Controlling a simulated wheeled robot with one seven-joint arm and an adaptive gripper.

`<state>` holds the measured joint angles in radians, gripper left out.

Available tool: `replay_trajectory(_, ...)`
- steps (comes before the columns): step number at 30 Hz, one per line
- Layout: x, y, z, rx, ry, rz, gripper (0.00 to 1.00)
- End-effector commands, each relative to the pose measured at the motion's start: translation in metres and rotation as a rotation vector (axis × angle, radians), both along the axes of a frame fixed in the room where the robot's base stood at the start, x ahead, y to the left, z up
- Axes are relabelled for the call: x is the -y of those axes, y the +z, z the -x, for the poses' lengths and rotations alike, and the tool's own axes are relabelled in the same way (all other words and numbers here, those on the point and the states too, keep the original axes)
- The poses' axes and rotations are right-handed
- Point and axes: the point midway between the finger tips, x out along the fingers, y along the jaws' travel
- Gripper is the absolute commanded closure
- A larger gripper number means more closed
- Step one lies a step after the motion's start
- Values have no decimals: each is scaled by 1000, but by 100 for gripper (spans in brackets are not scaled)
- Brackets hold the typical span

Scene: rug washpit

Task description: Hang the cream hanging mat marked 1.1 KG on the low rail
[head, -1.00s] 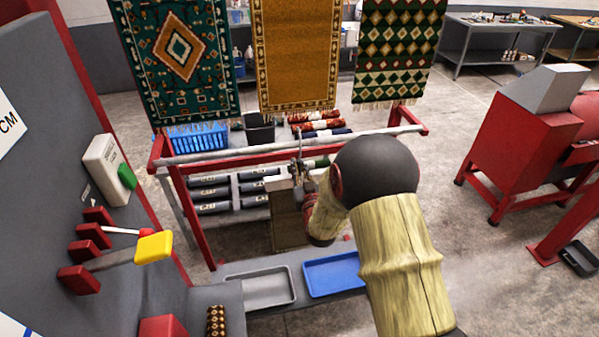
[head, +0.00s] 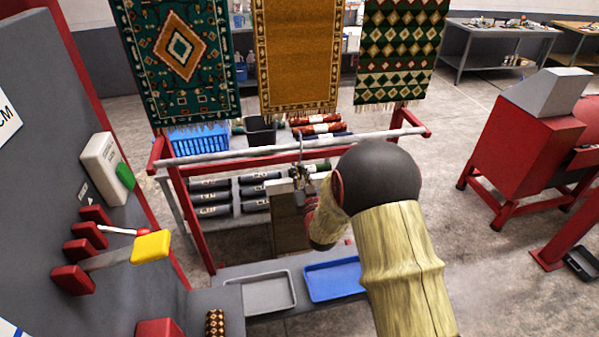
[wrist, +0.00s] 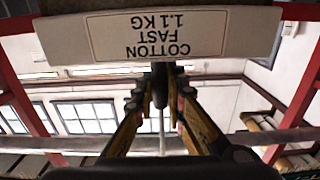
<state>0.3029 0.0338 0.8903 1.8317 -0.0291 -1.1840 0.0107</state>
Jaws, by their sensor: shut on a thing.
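The cream hanging mat has a pale header bar marked COTTON FAST 1.1 KG, upside down across the top of the wrist view (wrist: 160,35). In the head view its brownish body (head: 288,225) hangs below my gripper. My gripper (head: 303,178) is shut on the mat by a dark part at its header; the fingers also show in the wrist view (wrist: 162,100). The low rail (head: 240,153) is the pale bar across the red frame. The mat hangs close to the rail, apparently on its near side; I cannot tell whether they touch.
Three patterned rugs (head: 297,60) hang behind the rail. Rolled rugs (head: 210,195) and a blue basket (head: 200,140) fill the shelves behind. A grey tray (head: 268,290) and a blue tray (head: 332,280) lie on the near ledge. A red machine (head: 520,130) stands right.

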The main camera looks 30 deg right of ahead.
Motion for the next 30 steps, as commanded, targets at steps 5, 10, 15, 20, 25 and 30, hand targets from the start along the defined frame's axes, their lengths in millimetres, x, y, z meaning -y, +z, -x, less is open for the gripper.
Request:
replay_trajectory(5,0,-5,-1,5,0,1,100)
replay_trajectory(10,0,-10,-1,5,0,1,100)
replay_trajectory(15,0,-16,-1,5,0,1,100)
replay_trajectory(20,0,-21,-1,5,0,1,100)
replay_trajectory(25,0,-26,-1,5,0,1,100)
replay_trajectory(30,0,-28,-1,5,0,1,100)
